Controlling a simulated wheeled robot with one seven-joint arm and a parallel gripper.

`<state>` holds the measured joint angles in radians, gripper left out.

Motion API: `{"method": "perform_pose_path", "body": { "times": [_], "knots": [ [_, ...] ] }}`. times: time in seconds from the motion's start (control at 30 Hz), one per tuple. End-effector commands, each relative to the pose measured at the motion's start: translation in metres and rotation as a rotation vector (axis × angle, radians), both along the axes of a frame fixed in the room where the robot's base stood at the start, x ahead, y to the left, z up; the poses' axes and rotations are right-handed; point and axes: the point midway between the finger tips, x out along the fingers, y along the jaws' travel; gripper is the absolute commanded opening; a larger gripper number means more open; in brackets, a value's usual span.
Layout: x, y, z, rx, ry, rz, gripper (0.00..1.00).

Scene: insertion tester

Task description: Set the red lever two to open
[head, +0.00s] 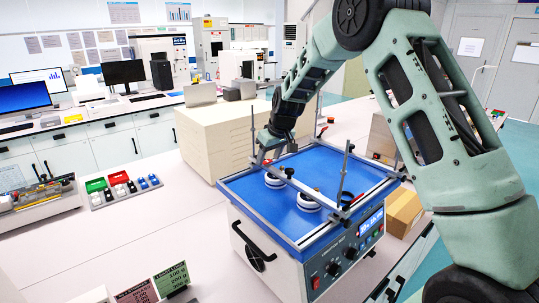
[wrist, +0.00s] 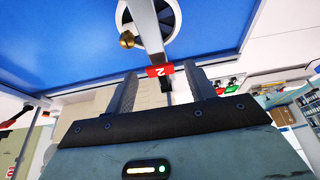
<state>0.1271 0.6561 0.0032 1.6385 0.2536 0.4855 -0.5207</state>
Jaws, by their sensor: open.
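The red lever two, a red tag marked 2 (wrist: 160,71), shows in the wrist view on a grey metal bar (wrist: 146,35) below a white round part with a brass knob (wrist: 127,40). My gripper (wrist: 162,78) is open, with one dark finger on each side of the tag; I cannot tell whether either touches it. In the head view my gripper (head: 264,152) is at the far left edge of the blue-topped tester (head: 250,205).
Metal posts and a crossbar (head: 300,183) rise over the blue top, with white round parts (head: 308,203) on it. A beige cabinet (head: 205,140) stands behind, a cardboard box (head: 404,212) at right.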

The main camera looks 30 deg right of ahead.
Motion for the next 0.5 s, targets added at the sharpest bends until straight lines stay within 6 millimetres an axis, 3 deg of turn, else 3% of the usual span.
{"method": "perform_pose_path", "body": {
  "times": [0.1,0.27,0.5],
  "knots": [
    [0.0,0.0001,0.0001,0.0,0.0,0.0,0.55],
    [0.0,0.0,0.0003,0.0,0.0,0.0,0.1],
    [0.0013,0.0011,0.0048,-0.003,0.021,0.003,0.1]
  ]
}}
